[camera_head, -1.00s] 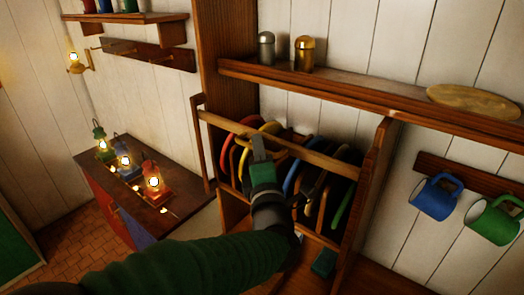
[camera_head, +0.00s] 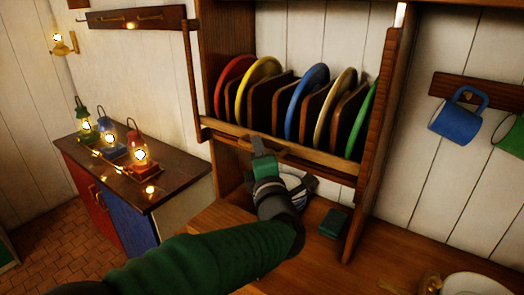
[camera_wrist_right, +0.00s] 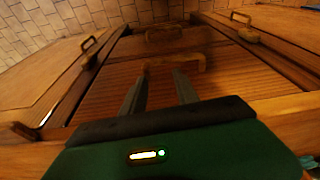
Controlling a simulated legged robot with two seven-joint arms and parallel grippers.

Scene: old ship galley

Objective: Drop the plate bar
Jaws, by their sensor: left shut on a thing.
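The plate bar (camera_head: 325,168) is a wooden rail that runs low across the front of the plate rack, at the foot of the plates. My left gripper (camera_head: 264,147) is shut on it near its middle, with the arm coming up from the lower left. Behind the bar stand a red plate (camera_head: 231,82), a yellow plate (camera_head: 256,76), a blue plate (camera_head: 304,100), a cream plate (camera_head: 335,103) and a green plate (camera_head: 363,125), upright between wooden dividers. My right gripper (camera_wrist_right: 160,76) shows only in the right wrist view, its fingers apart with nothing seen held between them.
A dark green block (camera_head: 333,223) lies on the wooden counter (camera_head: 310,255) below the rack. Three lit lanterns stand on a cabinet (camera_head: 170,178) at the left. A blue mug (camera_head: 456,122) hangs at the right. Wooden fronts with handles (camera_wrist_right: 245,30) lie beyond my right gripper.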

